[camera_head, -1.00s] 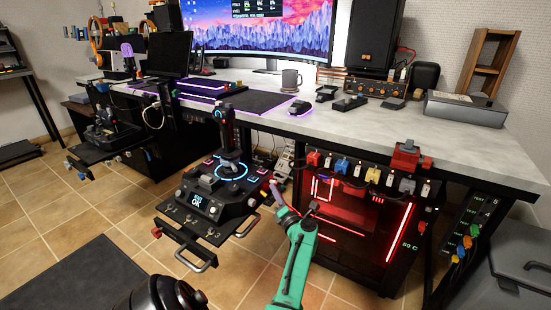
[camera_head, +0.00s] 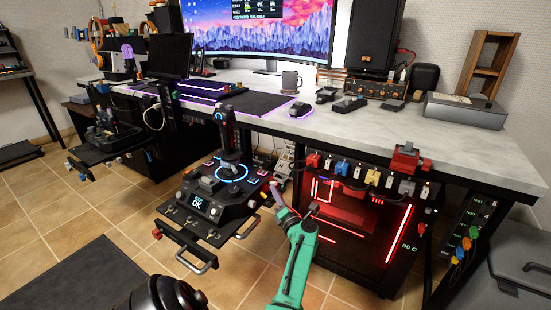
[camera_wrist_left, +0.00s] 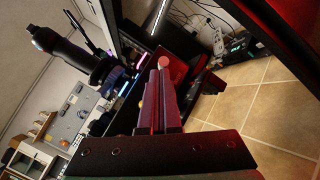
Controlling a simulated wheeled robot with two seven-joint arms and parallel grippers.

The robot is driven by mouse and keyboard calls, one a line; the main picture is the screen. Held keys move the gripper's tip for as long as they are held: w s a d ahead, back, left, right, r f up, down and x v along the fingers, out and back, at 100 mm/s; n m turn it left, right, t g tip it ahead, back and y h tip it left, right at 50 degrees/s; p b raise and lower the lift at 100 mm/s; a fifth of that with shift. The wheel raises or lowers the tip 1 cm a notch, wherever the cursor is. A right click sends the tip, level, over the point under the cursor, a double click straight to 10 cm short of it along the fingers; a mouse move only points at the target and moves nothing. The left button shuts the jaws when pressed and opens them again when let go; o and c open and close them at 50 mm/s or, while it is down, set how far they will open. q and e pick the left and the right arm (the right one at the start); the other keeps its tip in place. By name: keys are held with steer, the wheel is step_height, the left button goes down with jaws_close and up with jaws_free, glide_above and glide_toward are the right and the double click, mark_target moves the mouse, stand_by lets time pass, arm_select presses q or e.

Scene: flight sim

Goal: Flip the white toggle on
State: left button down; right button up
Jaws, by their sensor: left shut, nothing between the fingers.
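A row of coloured toggles hangs under the desk's front edge in the head view. It has a red one (camera_head: 313,160), a blue one (camera_head: 342,167), a yellow one (camera_head: 373,176) and a pale, white-looking one (camera_head: 407,186) at the right. The small picture does not show which way the white one is set. My left gripper (camera_head: 273,188) is at the end of the green arm. It is left of the row and lower, apart from it. Its fingers are shut and empty, also in the left wrist view (camera_wrist_left: 163,68). My right gripper is not in view.
The joystick panel (camera_head: 205,210) stands out left of my gripper, with its stick (camera_head: 228,135). A red-lit computer case (camera_head: 350,225) stands below the toggles. A red clamp-like part (camera_head: 406,157) sits on the desk edge. Floor tiles (camera_head: 225,270) lie open in front.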

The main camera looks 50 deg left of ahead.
arm_select(q)
steer(key=shift+w+r, duration=0.1)
steer(key=shift+r, duration=0.1)
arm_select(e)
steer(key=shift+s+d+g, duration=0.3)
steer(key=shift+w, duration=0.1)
